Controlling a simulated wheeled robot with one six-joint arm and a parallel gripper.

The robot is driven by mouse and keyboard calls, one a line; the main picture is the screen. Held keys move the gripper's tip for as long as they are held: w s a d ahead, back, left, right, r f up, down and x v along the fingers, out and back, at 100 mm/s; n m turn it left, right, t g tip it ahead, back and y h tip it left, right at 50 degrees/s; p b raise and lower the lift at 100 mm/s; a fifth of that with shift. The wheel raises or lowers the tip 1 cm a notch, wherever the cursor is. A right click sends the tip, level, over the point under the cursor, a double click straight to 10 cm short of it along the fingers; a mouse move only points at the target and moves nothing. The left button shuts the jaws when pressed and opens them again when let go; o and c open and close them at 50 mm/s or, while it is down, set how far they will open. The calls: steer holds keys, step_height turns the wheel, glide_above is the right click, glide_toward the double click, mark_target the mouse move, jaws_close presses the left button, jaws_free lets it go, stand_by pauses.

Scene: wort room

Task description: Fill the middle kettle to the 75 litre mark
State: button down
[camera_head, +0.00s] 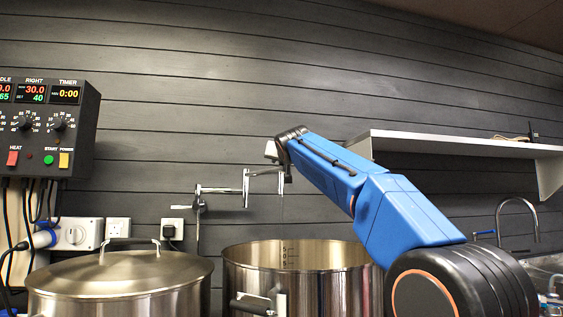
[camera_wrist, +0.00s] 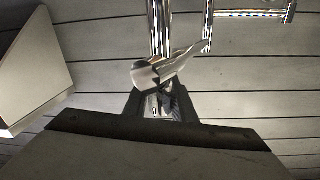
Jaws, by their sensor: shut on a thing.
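A jointed chrome filler tap (camera_head: 222,190) reaches from the wall over an open steel kettle (camera_head: 295,246). A thin line hangs below the tap's outer end; I cannot tell whether it is water. The open kettle has marks inside its back wall, too small to read fully; its liquid level is hidden. A lidded steel kettle (camera_head: 120,275) stands to its left. I cannot tell which is the middle one. My gripper (camera_head: 280,150) is at the tap's outer end. In the wrist view my gripper (camera_wrist: 163,104) is shut on the tap's silver handle (camera_wrist: 165,68).
A control box (camera_head: 45,125) with displays and knobs hangs at left, above sockets (camera_head: 117,230) and cables. A white shelf (camera_head: 450,143) is on the wall at right; it also shows in the wrist view (camera_wrist: 35,70). A sink faucet (camera_head: 515,205) is at far right.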

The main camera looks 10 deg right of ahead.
steer(key=shift+a+n+y, duration=0.2)
steer(key=shift+n+y, duration=0.4)
steer(key=shift+y, duration=0.3)
steer(key=c, duration=1.8)
jaws_free()
steer(key=s, duration=1.7)
steer(key=shift+s+d, duration=0.2)
steer(key=shift+d, duration=0.15)
